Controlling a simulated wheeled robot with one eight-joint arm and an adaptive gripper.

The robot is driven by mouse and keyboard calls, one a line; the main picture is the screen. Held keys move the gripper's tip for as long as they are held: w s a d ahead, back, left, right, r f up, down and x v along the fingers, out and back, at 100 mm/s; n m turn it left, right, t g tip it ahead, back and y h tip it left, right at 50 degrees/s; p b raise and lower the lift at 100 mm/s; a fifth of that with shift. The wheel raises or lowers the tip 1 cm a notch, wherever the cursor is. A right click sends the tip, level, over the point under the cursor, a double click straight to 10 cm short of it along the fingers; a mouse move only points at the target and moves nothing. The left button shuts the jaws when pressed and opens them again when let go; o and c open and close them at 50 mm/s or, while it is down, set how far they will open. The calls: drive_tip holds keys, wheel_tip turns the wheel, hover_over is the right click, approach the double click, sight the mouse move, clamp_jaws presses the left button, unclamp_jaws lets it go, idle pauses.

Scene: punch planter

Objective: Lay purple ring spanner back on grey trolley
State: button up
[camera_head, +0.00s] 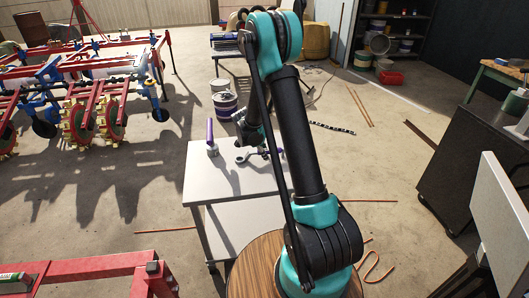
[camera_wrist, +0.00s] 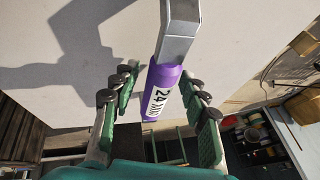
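The purple ring spanner, marked "24 MM", is between my gripper's fingers in the wrist view (camera_wrist: 163,85). Its grey shank runs out of the top edge. In the head view its grey ring end (camera_head: 242,157) shows over the right part of the grey trolley (camera_head: 205,185); my arm partly hides the handle. The trolley top also fills the back of the wrist view (camera_wrist: 50,60). My gripper (camera_wrist: 162,85) has its green pads on both sides of the handle, with a gap on the left. I cannot tell if the spanner touches the top.
A purple upright item (camera_head: 210,130) with a grey base stands at the trolley's back left. A round wooden top (camera_head: 250,270) is in front of the trolley. A dark cabinet (camera_head: 460,150) stands at right, and red-and-blue machinery (camera_head: 85,90) at left.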

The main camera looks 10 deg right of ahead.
drive_tip(key=shift+f, duration=0.15)
drive_tip(key=v, duration=1.7)
drive_tip(key=s+d+f+n+y, duration=0.1)
drive_tip(key=s+d+n+y, duration=0.1)
drive_tip(key=s+n, duration=0.7)
drive_tip(key=s+d+f+n+t+y, duration=0.1)
drive_tip(key=s+d+n, duration=0.3)
drive_tip(key=s+n, duration=0.6)
drive_tip(key=s+y, duration=0.1)
drive_tip(key=s, duration=1)
drive_tip(key=shift+f+y, duration=0.3)
drive_tip(key=shift+d, duration=0.15)
